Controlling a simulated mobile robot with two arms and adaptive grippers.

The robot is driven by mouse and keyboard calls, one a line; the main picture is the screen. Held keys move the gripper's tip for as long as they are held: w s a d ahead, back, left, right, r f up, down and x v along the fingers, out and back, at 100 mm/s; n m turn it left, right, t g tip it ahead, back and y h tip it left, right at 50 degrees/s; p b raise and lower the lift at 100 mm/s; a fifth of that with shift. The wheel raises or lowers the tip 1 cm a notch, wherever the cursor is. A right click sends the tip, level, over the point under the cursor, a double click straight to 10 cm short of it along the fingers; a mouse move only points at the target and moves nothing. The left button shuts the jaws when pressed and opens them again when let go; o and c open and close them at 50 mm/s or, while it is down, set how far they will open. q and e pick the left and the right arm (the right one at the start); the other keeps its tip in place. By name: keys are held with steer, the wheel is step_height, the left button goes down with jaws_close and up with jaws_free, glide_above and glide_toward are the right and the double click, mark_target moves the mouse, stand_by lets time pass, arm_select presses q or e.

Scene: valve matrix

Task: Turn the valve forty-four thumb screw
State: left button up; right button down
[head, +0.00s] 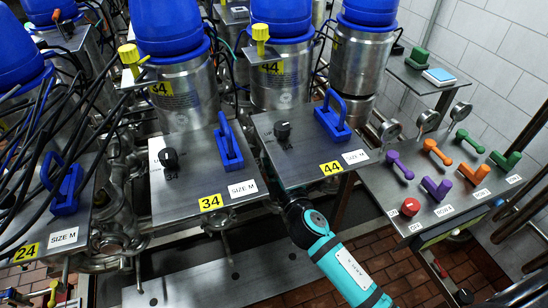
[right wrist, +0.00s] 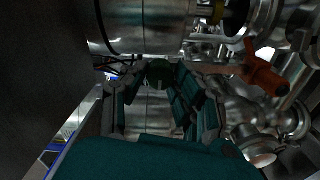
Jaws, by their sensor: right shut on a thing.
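The valve forty-four plate (head: 300,150) is a grey metal panel with a black knob, a blue handle and a yellow 44 label. My teal right arm reaches up beneath its front edge, and the plate hides the fingertips in the head view. In the right wrist view my right gripper (right wrist: 160,82) has its two dark fingers closing in around a small dark, greenish round piece (right wrist: 159,72), which looks like the thumb screw. The fingers and the dim light hide most of it. My left gripper is not in view.
An orange-red handle (right wrist: 262,70) stands right of the fingers, close to steel pipes. The thirty-four plate (head: 175,195) lies left. A panel (head: 390,190) with coloured handles stands right. Steel cylinders with blue tops stand behind. Brick floor (head: 400,280) is below.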

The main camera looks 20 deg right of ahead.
steer(key=shift+n, duration=0.3)
stand_by(0.4)
steer(key=c, duration=1)
jaws_free()
steer(key=s, duration=1.2)
steer(key=shift+d, duration=0.2)
